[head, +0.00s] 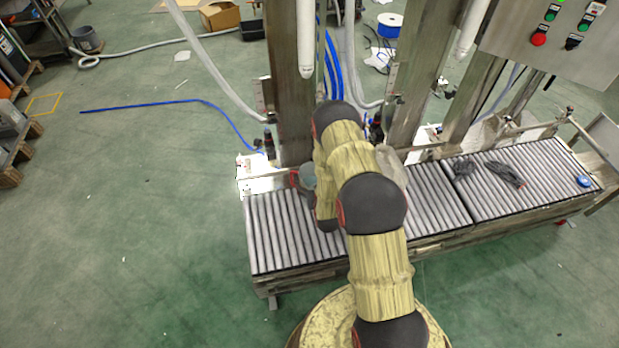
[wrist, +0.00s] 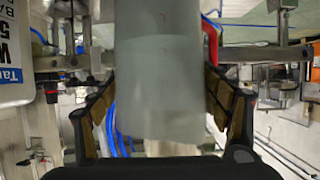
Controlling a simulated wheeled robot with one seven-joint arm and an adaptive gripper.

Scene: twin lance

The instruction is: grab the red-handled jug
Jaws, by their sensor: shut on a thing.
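The jug (wrist: 158,70) is pale grey and fills the middle of the wrist view, with its red handle (wrist: 211,42) on the right side. My gripper (wrist: 160,100) has one finger on each side of the jug and is shut on it. In the head view only a small grey-green part of the jug (head: 307,175) shows left of my arm, with a bit of red beside it. My arm hides the rest of it and my gripper there. I cannot tell whether the jug's base is clear of the surface under it.
A roller conveyor (head: 290,240) runs under my arm, with dark gloves (head: 506,174) and a blue round object (head: 584,181) on its right part. Steel posts (head: 290,80) and hanging hoses stand behind. A white labelled container (wrist: 14,60) is close on the left in the wrist view.

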